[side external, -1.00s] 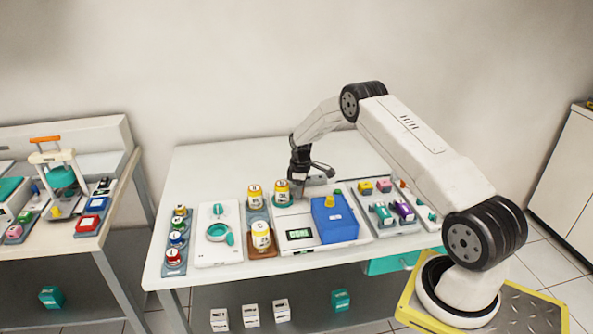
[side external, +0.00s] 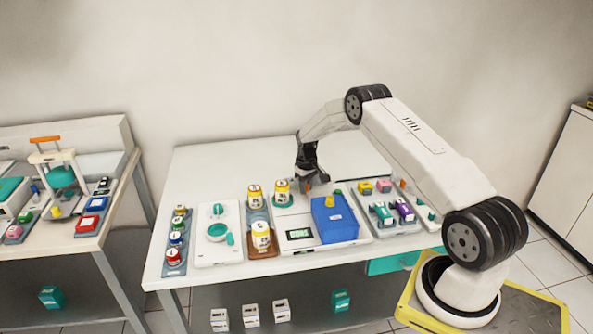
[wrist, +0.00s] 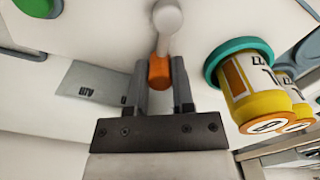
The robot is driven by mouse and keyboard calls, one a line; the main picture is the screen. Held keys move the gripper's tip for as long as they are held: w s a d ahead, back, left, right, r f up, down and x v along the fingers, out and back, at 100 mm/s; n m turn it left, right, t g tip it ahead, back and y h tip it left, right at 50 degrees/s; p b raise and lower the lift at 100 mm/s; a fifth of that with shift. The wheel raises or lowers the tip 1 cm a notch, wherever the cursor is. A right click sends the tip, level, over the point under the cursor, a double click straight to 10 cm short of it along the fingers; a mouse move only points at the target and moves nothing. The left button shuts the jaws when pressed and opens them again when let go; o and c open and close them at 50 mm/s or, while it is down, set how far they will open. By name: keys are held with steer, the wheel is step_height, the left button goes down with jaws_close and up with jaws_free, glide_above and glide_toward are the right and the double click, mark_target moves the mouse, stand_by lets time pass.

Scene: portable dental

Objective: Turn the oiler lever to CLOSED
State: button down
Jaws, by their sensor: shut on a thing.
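The oiler lever shows in the wrist view as a pale arm with a rounded end and an orange tip (wrist: 160,71). My gripper (wrist: 162,68) has one dark finger on each side of this orange tip and is shut on it. In the side view my gripper (side external: 308,188) is low over the back of the white unit, behind the blue block, with a little orange visible at its fingers. A grey label plate (wrist: 92,82) lies left of the fingers in the wrist view. Its lettering is upside down, and I cannot read a CLOSED mark.
A yellow jar (wrist: 248,90) on a teal ring stands close right of the fingers; it also shows in the side view (side external: 282,191). The blue block (side external: 335,222) with a yellow knob is in front of my gripper. The table behind is clear.

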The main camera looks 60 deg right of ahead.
steer(key=shift+s+d+m, duration=0.15)
steer(key=shift+d+m, duration=0.1)
steer(key=shift+m, duration=0.45)
steer(key=shift+s+d+m, duration=0.15)
steer(key=shift+d+m, duration=0.05)
steer(key=shift+m, duration=0.5)
steer(key=shift+c, duration=2.4)
jaws_free()
steer(key=shift+r, duration=0.1)
step_height(320, 180, up, 8)
